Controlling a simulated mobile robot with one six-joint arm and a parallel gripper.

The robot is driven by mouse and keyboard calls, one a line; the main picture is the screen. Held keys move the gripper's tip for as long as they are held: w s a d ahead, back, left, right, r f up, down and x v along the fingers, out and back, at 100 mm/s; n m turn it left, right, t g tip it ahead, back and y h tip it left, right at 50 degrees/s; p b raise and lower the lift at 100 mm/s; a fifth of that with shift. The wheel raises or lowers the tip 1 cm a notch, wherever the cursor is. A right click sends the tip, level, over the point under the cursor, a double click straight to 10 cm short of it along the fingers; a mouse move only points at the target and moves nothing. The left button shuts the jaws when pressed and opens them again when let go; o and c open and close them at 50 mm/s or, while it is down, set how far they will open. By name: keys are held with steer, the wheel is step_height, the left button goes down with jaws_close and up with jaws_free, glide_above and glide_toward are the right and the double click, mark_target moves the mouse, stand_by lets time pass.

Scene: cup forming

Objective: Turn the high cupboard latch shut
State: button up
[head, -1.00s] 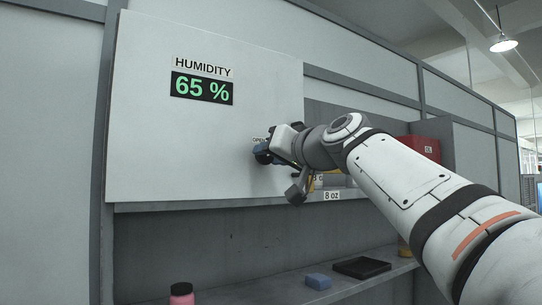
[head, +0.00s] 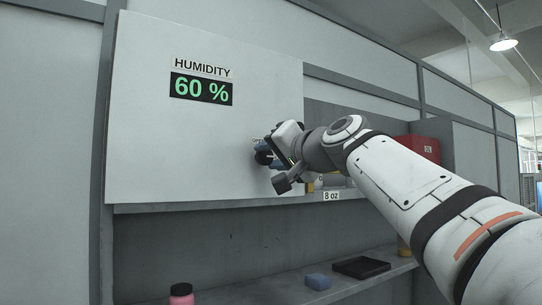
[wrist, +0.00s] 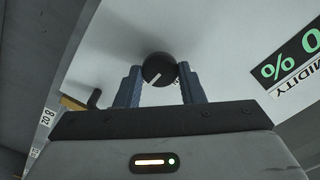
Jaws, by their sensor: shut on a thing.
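The latch is a dark round knob (wrist: 158,70) with a white pointer line, on the pale cupboard door (head: 150,130). In the wrist view my gripper (wrist: 158,76) has its two blue ribbed fingers on either side of the knob, shut on it. The pointer line slants toward the lower left of that view. In the head view my gripper (head: 266,153) is at the door's lower right part, and its body and fingers mostly hide the knob. A small label beside it is partly covered.
A humidity display (head: 201,89) on the door reads 60 %. Below is a shelf with a blue block (head: 318,281), a black tray (head: 361,267) and a pink bottle (head: 181,294). A red box (head: 420,147) and an "8 oz" label (head: 331,196) are to the right.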

steer(key=shift+a+f, duration=0.1)
steer(key=shift+f, duration=0.05)
steer(key=o, duration=1)
steer(key=shift+s, duration=0.1)
steer(key=b+v, duration=0.2)
steer(key=v, duration=0.5)
steer(key=shift+s+d+b, duration=0.25)
steer(key=shift+b, duration=0.1)
